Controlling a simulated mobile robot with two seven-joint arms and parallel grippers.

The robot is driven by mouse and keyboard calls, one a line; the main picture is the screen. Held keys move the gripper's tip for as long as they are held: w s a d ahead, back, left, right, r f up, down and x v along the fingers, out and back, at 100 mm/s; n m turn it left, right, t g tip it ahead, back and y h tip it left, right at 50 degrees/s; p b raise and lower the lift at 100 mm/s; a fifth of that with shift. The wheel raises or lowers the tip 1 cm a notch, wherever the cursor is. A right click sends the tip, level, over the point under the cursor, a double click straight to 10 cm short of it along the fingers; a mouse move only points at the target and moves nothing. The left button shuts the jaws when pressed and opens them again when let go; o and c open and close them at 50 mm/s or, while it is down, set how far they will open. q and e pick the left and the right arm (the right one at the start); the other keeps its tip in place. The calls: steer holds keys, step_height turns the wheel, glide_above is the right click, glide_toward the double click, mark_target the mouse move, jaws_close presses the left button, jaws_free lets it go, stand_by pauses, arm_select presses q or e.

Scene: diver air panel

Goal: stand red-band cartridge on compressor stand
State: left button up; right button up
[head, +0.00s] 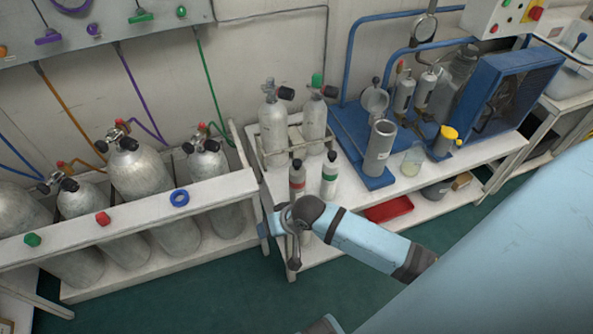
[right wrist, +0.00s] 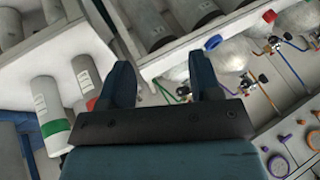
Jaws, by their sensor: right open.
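The red-band cartridge (head: 297,178) stands upright near the front left of the white bench, beside the green-band cartridge (head: 329,177). In the right wrist view the red-band cartridge (right wrist: 86,76) is partly behind a finger, and the green-band cartridge (right wrist: 52,112) is farther left. My right gripper (head: 264,228) is at the bench's front left corner, apart from both cartridges. Its fingers are spread and empty in the right wrist view (right wrist: 165,72). The compressor's blue base (head: 378,181) carries a grey open tube (head: 380,148); which part is the stand is unclear. My left gripper is out of view.
Two tall cylinders (head: 273,125) stand in a rack behind the cartridges. A clear beaker (head: 412,161) and a yellow-topped container (head: 445,140) stand right of the tube. A white rack (head: 130,202) with large cylinders is at the left. A red tray (head: 388,209) lies on the lower shelf.

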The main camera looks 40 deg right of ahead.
steer(key=s+a+r+n+t, duration=0.1)
steer(key=s+n+t, duration=0.4)
steer(key=s, duration=0.7)
steer(key=shift+s+a+r+h, duration=0.25)
steer(key=shift+s+r+h, duration=0.05)
steer(key=shift+r+h, duration=0.1)
